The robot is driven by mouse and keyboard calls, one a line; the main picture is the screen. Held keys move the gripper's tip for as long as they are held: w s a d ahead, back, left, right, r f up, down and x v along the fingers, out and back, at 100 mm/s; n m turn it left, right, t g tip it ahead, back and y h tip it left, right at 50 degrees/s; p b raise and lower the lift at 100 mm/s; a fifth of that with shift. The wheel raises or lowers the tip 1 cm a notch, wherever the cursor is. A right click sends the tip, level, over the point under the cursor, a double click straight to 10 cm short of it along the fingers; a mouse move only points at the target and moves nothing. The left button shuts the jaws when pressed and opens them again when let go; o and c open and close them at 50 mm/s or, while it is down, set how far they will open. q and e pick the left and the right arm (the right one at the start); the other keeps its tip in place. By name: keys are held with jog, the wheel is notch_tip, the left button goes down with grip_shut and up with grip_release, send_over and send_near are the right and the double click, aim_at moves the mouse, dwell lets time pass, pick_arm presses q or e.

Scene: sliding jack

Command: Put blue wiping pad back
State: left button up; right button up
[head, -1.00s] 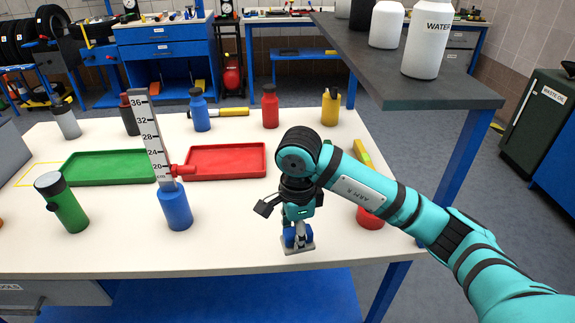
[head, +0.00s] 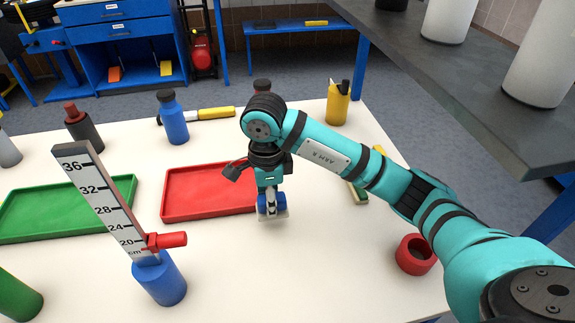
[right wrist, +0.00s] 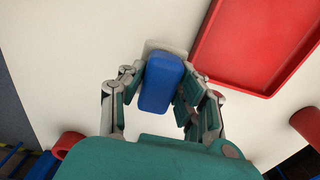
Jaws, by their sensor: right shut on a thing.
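The blue wiping pad (right wrist: 160,80) is a blue block with a pale grey base plate. My right gripper (right wrist: 160,95) is shut on it, with a finger on each side. In the head view, the gripper (head: 270,195) points down and the pad (head: 272,208) shows at its fingertips, beside the right end of the red tray (head: 205,190). I cannot tell whether the pad's base touches the white table. The red tray also shows at the upper right of the right wrist view (right wrist: 262,45). It looks empty where visible. My left gripper is not in view.
A green tray (head: 70,205), a height gauge on a blue cylinder (head: 160,280) and a red ring (head: 415,255) are on the table (head: 330,270). Several bottles stand at the back, including a yellow one (head: 338,103). A dark shelf (head: 470,95) overhangs the right.

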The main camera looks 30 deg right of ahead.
jog(key=w+d, duration=0.1)
jog(key=d, duration=0.1)
jog(key=w+d, duration=0.3)
jog(key=d, duration=0.1)
jog(key=shift+w+f+p, duration=0.15)
jog(key=shift+w+p, duration=0.2)
jog(key=shift+p, duration=0.05)
jog(key=w+d, duration=0.3)
jog(key=shift+w+f, duration=0.1)
jog(key=shift+f, duration=0.15)
jog(key=shift+w+d+f+p, duration=0.2)
jog(key=shift+w+d+p, duration=0.1)
jog(key=shift+w+d, duration=0.9)
jog(key=shift+d+f, duration=0.15)
jog(key=shift+f, duration=0.45)
notch_tip(320, 180, down, 2)
jog(key=shift+s+f+p, duration=0.1)
jog(key=shift+p, duration=0.25)
jog(key=shift+f, duration=0.1)
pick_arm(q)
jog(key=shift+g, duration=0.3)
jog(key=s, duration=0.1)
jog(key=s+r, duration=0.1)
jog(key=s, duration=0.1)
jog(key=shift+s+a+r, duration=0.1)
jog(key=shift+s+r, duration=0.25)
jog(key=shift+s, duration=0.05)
pick_arm(e)
jog(key=shift+f, duration=0.1)
